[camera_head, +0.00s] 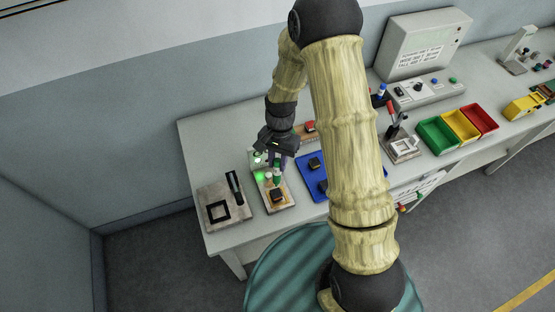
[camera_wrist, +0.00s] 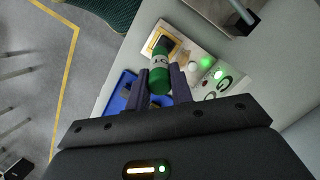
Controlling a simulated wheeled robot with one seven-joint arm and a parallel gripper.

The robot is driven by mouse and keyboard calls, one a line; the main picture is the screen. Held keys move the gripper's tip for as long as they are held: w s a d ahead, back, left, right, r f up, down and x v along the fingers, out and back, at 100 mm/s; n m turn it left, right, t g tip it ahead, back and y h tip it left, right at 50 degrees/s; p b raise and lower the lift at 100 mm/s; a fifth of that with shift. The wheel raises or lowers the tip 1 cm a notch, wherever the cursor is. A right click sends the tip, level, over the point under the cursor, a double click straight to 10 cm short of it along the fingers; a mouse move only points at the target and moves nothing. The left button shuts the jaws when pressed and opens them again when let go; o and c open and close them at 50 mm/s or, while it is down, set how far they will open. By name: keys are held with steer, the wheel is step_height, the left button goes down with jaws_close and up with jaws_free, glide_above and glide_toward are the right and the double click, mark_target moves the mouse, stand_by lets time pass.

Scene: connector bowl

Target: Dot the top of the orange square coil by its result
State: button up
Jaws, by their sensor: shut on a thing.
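The orange square coil (camera_head: 277,196) with a dark centre sits on a pale test stand (camera_head: 284,207) at the front left of the bench. It also shows in the wrist view (camera_wrist: 153,41), partly behind the marker. A green lamp (camera_head: 259,176) on the stand is lit; the wrist view shows the green glow (camera_wrist: 206,62) beside a white knob (camera_wrist: 193,68). My gripper (camera_head: 275,162) is shut on a green marker (camera_wrist: 160,80) with a white band. The marker's far end is over the stand near the coil; I cannot tell whether they touch.
A blue tray (camera_head: 307,187) with dark blocks lies just right of the stand. A board with a black square frame (camera_head: 218,212) and an upright black post (camera_head: 235,188) is at left. Green, yellow and red bins (camera_head: 437,134) stand farther right.

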mark_target(277, 172)
steer(key=shift+w+f+b, duration=0.1)
steer(key=shift+f+b, duration=1.65)
steer(key=shift+f, duration=0.8)
steer(key=shift+f+b, duration=0.3)
steer(key=shift+f, duration=0.15)
steer(key=shift+w, duration=0.1)
steer(key=shift+a, duration=0.1)
steer(key=shift+f, duration=0.1)
steer(key=shift+s, duration=0.2)
